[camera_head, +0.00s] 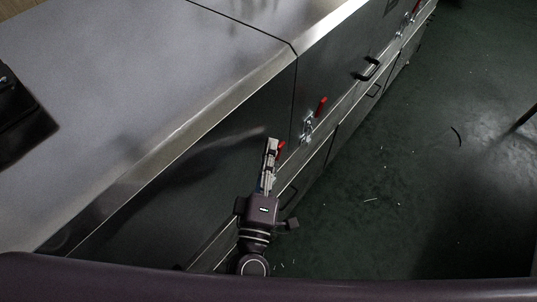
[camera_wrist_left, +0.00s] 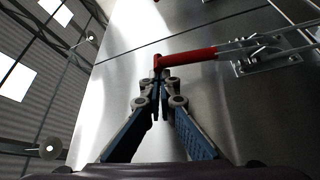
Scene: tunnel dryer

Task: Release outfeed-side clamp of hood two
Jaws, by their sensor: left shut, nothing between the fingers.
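A toggle clamp with a red handle (camera_head: 281,146) is on the side of the near dryer hood (camera_head: 190,172), right beside my left gripper (camera_head: 271,146). In the left wrist view the red grip (camera_wrist_left: 190,57) points left from a metal bracket (camera_wrist_left: 262,58) on the hood panel. My left gripper (camera_wrist_left: 160,84) is shut and empty, its fingertips at the free end of the red grip. I cannot tell whether they touch it. In the head view the gripper hides most of this clamp. My right gripper is not in view.
Another red-handled clamp (camera_head: 320,107) is past the seam, on the neighbouring hood (camera_head: 330,65). A third red handle (camera_head: 416,7) is farther off. Black pull handles (camera_head: 368,70) stick out from the side. The green floor (camera_head: 400,190) to the right is mostly clear.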

